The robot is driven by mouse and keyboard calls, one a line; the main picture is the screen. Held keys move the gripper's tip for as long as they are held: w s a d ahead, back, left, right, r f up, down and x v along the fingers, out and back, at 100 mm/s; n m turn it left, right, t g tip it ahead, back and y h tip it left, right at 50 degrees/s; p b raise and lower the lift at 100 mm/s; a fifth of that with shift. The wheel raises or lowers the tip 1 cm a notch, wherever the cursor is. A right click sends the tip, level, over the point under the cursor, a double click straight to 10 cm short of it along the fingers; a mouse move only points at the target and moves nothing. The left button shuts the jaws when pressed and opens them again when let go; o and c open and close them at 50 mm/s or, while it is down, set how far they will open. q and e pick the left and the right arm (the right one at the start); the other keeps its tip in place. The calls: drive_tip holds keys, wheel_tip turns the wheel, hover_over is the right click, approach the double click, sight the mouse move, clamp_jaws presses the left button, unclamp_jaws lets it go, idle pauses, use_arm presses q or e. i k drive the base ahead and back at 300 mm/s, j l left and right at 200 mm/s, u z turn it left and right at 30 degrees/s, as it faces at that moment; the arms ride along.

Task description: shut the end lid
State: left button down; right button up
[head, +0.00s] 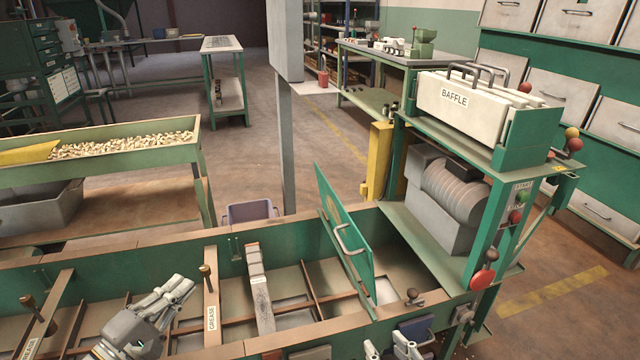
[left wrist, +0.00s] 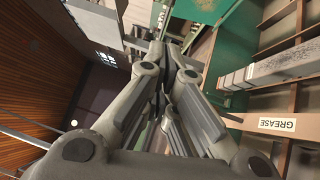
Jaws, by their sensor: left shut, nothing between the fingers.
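The end lid (head: 335,220) is a green panel with a pale bar handle (head: 350,240). It stands raised and tilted over the right part of the long green hopper (head: 190,258), whose end compartment shows open beside it. My left gripper (head: 188,284) is shut and empty above the hopper, well left of the lid and not touching it. It also shows shut in the left wrist view (left wrist: 178,78). My right gripper (head: 388,348) shows only as two grey fingertips, apart, at the bottom edge, below and right of the lid.
A divider labelled GREASE (head: 211,300) and a grey-white bar (head: 260,290) cross the hopper between my left gripper and the lid. A green machine frame with a BAFFLE box (head: 470,105) stands right of the lid. A grey post (head: 287,150) rises behind the hopper.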

sight(353, 245)
drive_tip(key=i+l, duration=0.95)
